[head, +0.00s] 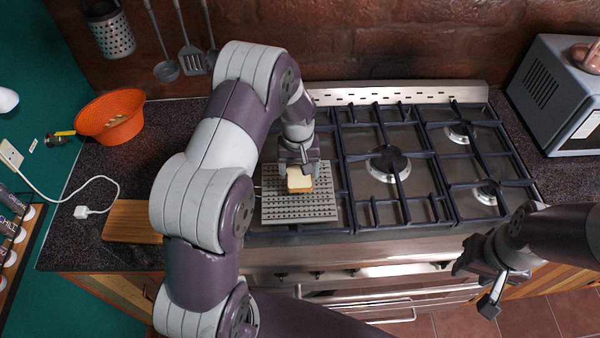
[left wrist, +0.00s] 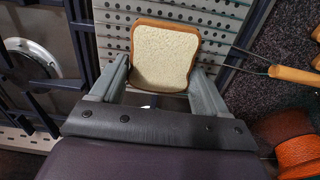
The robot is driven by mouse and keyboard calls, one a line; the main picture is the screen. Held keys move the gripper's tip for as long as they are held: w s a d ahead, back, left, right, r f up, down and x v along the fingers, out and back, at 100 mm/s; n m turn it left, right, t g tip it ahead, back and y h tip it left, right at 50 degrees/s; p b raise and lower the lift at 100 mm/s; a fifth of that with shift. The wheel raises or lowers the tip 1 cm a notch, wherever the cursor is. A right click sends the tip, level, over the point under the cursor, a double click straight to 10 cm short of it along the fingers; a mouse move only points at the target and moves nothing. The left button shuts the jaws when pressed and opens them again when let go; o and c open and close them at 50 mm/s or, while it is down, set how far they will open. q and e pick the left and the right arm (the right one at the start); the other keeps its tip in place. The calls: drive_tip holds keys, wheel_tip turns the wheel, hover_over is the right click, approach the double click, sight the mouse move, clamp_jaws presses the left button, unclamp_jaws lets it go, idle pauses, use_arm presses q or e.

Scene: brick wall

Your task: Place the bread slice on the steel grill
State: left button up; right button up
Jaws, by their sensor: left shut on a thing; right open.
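The bread slice (head: 299,180) is small and square with a pale face and brown crust. My left gripper (head: 299,166) is shut on it, over the steel grill (head: 300,212). In the left wrist view the bread slice (left wrist: 165,56) sits between the two fingers of my left gripper (left wrist: 166,88). The perforated steel grill (left wrist: 115,44) shows behind it there. I cannot tell whether the slice touches the grill. The grill lies on the left part of the stove, partly hidden by my left arm. My right gripper (head: 478,288) is open and empty, in front of the stove's right side.
The gas stove (head: 395,215) has dark grates and burners right of the grill. An orange colander (head: 110,117) and a wooden board (head: 130,222) are on the left counter. A microwave (head: 560,95) stands at the right. Utensils (head: 190,58) hang on the brick wall.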

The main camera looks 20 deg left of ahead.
sight(297, 172)
use_arm(q)
drive_tip(key=f, duration=0.1)
drive_tip(key=f+p, duration=0.1)
drive_tip(key=f, duration=0.1)
drive_tip(key=shift+s+a+f+p, duration=0.15)
drive_tip(key=shift+a+f+p, duration=0.1)
drive_tip(key=shift+f+p, duration=0.1)
drive_tip(key=shift+a+f, duration=0.1)
drive_tip(key=shift+f, duration=0.3)
drive_tip(key=o, duration=0.7)
drive_tip(key=shift+d, duration=0.2)
drive_tip(key=o, duration=0.3)
drive_tip(key=shift+a, duration=0.1)
